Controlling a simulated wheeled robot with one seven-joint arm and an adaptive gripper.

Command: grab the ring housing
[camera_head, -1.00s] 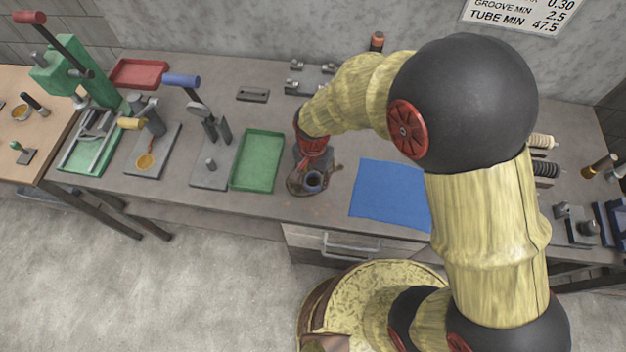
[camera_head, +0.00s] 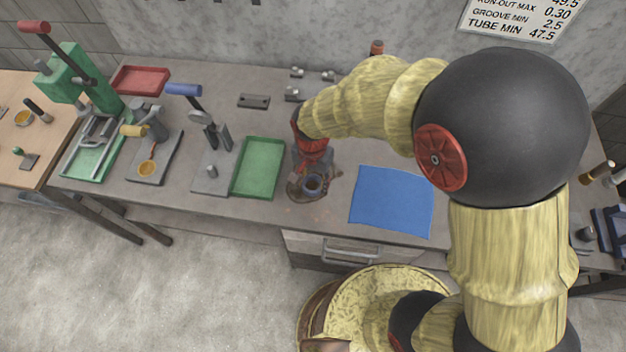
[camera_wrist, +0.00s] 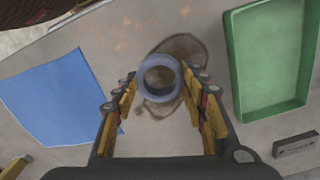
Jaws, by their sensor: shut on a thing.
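The ring housing, a short blue-grey ring (camera_wrist: 159,78), sits between my fingertips in the wrist view, with its open bore facing the camera. It also shows in the head view as a small ring (camera_head: 312,185) just below my gripper (camera_head: 310,165). In the wrist view my gripper (camera_wrist: 160,88) has a finger on each side of the ring, shut on it. A brown stain on the bench shows around and through the ring. I cannot tell whether the ring touches the bench.
A green tray (camera_head: 236,168) lies left of the gripper and a blue mat (camera_head: 392,200) lies right. A blue-handled lever press (camera_head: 205,120) stands further left. A red tray (camera_head: 139,80) and a grey block (camera_head: 253,100) lie toward the back.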

